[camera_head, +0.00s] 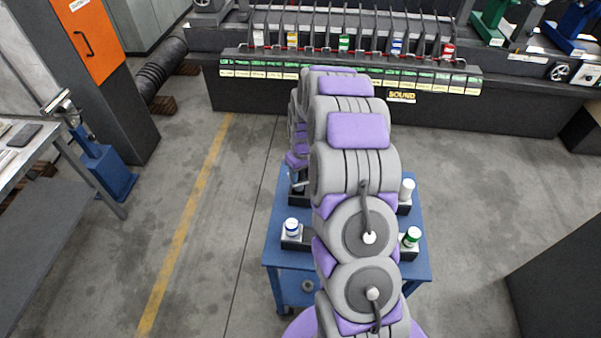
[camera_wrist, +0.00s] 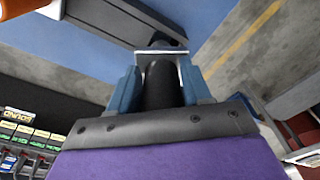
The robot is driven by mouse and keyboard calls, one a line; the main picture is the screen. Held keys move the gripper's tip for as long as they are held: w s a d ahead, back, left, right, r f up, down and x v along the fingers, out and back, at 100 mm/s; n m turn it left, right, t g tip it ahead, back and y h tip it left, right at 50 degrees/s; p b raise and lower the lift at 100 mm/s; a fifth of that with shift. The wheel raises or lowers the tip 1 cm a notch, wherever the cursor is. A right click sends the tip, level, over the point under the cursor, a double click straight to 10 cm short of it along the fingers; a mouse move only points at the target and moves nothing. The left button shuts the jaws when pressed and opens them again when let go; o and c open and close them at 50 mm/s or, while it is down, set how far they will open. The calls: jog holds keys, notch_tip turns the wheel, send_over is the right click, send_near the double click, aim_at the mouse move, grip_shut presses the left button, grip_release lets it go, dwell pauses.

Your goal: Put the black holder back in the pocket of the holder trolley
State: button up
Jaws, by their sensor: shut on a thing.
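The blue holder trolley (camera_head: 277,248) stands below my arm in the head view, and its blue top also shows in the wrist view (camera_wrist: 205,12). My gripper (camera_wrist: 160,88) is shut on the black holder (camera_wrist: 160,92), a dark cylinder between its two blue fingers. A pale metal edge lies across the holder's far end. A dark block (camera_wrist: 110,18) on the trolley lies just beyond the fingers; I cannot tell whether the holder touches it. In the head view the gripper is mostly hidden by my arm, near the trolley's back left dark pocket (camera_head: 298,198).
Other pockets hold a blue-and-white holder (camera_head: 291,227) front left, a green-and-white one (camera_head: 412,236) front right and a white one (camera_head: 407,188) back right. A long machine bench (camera_head: 330,97) stands behind. A grey table (camera_head: 22,150) is at left. Floor left of the trolley is clear.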

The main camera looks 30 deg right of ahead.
aim_at(301, 180)
jog(key=shift+f+b, duration=0.4)
jog(key=shift+f, duration=2.5)
dwell(0.4)
jog(key=o, duration=1.4)
jog(key=shift+o, duration=0.2)
notch_tip(301, 180, up, 17)
jog(key=s+p, duration=0.1)
jog(key=shift+s+r, duration=0.1)
jog(key=s+a+r+g+b, duration=0.1)
jog(key=s+a+r, duration=0.4)
jog(key=s, duration=0.4)
jog(key=s+a+r+b, duration=0.1)
jog(key=s+a+r, duration=0.3)
jog(key=s+a, duration=0.6)
jog(key=s, duration=0.8)
jog(key=s+a+m+g+b, duration=0.1)
jog(key=s, duration=0.9)
jog(key=shift+s+a+f+g, duration=0.2)
jog(key=shift+a+g, duration=0.1)
jog(key=shift+a, duration=0.1)
